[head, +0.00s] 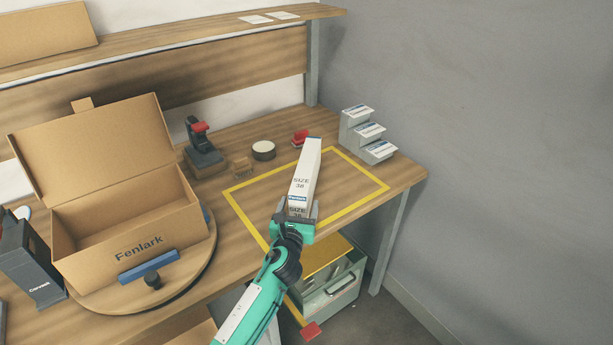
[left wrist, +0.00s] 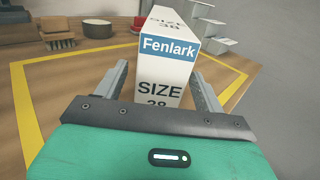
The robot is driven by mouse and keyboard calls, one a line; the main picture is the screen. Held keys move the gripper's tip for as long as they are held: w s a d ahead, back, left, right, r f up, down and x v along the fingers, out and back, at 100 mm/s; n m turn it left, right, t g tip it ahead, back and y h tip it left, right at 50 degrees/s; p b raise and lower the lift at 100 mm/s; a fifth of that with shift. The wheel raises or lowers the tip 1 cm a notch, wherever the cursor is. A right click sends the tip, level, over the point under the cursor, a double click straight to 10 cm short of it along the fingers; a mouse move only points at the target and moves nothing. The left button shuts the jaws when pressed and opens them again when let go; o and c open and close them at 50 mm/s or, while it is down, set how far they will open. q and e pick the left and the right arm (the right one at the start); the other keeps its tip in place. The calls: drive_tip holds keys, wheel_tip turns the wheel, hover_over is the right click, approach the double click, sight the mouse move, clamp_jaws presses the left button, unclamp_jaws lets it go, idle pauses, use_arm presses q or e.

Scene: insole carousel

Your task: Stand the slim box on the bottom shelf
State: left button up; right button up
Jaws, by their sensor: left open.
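The slim box (head: 304,178) is white with a blue Fenlark label and the words SIZE 38. It lies lengthwise on the tabletop inside a yellow outlined rectangle, its near end towards me. My left gripper (head: 299,211) is open at that near end. In the left wrist view the fingers (left wrist: 162,88) stand on either side of the slim box (left wrist: 168,62), with a small gap at the left finger. The box's lower part is hidden by the gripper body. I cannot clearly make out a bottom shelf. My right gripper is not in view.
An open Fenlark carton (head: 130,225) stands on a round turntable (head: 185,278) at left. A stepped card holder (head: 368,135) stands at the back right. A stamp (head: 202,145), brush (head: 241,167) and round tin (head: 263,150) sit behind the box. A crate (head: 335,300) is below the table.

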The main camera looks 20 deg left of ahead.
sight(307, 176)
use_arm(q)
drive_tip(key=w, duration=0.3)
drive_tip(key=shift+w+a, duration=0.1)
drive_tip(key=shift+a, duration=0.1)
drive_tip(key=shift+c, duration=0.2)
drive_tip(key=c, duration=1.2)
